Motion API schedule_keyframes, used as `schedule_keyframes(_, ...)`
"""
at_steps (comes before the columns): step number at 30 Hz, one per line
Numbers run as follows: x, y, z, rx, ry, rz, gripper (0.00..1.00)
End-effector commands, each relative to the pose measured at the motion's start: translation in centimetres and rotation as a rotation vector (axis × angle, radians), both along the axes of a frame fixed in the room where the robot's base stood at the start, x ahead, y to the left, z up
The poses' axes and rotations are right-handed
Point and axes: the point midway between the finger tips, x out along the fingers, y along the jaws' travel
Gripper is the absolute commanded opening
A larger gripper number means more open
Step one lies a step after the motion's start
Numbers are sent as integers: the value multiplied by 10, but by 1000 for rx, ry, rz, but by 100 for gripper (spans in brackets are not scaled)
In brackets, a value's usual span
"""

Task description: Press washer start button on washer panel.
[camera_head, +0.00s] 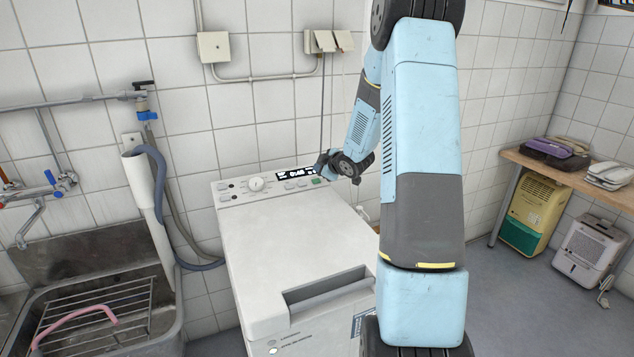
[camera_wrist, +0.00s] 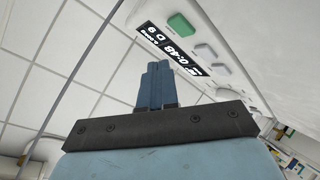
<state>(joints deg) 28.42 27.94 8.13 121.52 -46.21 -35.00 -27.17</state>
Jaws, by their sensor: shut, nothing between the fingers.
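The washer (camera_head: 300,235) is a white top-loader with its control panel (camera_head: 240,194) along the back edge. The panel has a dial, a lit display (camera_head: 294,174) and several small buttons. A green button, the start button by its look, (camera_head: 318,181) is at the panel's right end. In the wrist view the green button (camera_wrist: 181,24) is beyond my fingertips and to their right, beside the display (camera_wrist: 172,49). My gripper (camera_head: 322,166) is shut and empty, close to the right end of the panel. The blue fingers (camera_wrist: 155,70) are together and look apart from the button.
A metal sink (camera_head: 100,250) with a rack and pink hose is at the left. A wooden table (camera_head: 560,180) and two appliances stand at the right. The washer top is clear.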

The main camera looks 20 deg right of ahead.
Motion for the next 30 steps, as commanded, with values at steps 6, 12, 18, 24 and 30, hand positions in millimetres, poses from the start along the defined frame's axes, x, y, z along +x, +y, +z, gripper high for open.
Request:
schedule_keyframes(6, 6, 0, -19, 0, -1, 1, 0)
schedule_keyframes(12, 8, 0, -26, 0, 0, 0, 0)
schedule_keyframes(18, 8, 0, -27, 0, -1, 1, 0)
schedule_keyframes(24, 8, 1, -27, 0, -1, 1, 0)
schedule_keyframes(30, 8, 1, -27, 0, -1, 1, 0)
